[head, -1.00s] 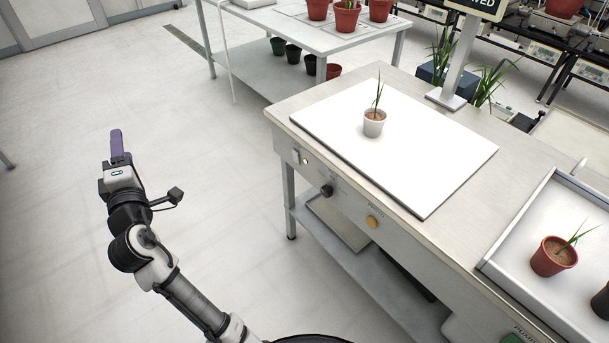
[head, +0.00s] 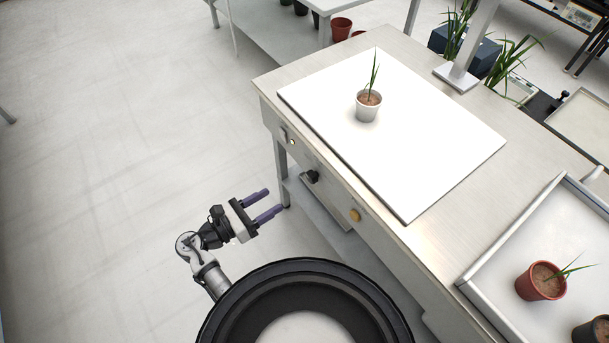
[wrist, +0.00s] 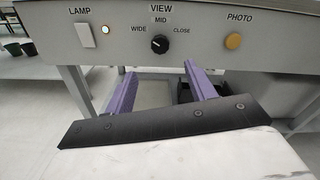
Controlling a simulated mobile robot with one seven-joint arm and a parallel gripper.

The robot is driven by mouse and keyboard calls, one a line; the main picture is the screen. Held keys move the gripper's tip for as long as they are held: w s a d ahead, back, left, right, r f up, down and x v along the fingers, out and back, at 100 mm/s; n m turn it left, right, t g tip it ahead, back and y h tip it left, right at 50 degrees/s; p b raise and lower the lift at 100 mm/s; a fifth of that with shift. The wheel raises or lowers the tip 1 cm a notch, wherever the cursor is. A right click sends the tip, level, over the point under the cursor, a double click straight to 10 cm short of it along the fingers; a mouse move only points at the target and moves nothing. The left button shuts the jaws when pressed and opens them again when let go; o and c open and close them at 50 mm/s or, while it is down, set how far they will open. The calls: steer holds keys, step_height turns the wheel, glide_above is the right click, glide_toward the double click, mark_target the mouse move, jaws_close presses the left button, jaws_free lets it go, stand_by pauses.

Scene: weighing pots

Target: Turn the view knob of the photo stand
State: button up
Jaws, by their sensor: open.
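The black view knob (head: 312,177) sits on the front panel of the photo stand (head: 430,240). In the wrist view the knob (wrist: 160,44) is under the label VIEW, with WIDE, MID and CLOSE around it; I cannot tell its setting for sure. My gripper (head: 268,203) is open and empty, in front of the panel and left of the knob in the head view. In the wrist view its two purple fingers (wrist: 158,80) point towards the panel, below the knob and apart from it.
A lamp switch (wrist: 86,36) with a lit light and a yellow photo button (wrist: 233,41) flank the knob. A tray (head: 490,262) holds a red pot (head: 541,281). Floor to the left is clear.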

mark_target(309, 177)
steer(key=p+x, duration=0.1)
steer(key=x, duration=1.1)
steer(key=shift+d+p, duration=0.1)
steer(key=shift+p, duration=0.25)
steer(key=c, duration=1)
steer(key=shift+o, duration=0.2)
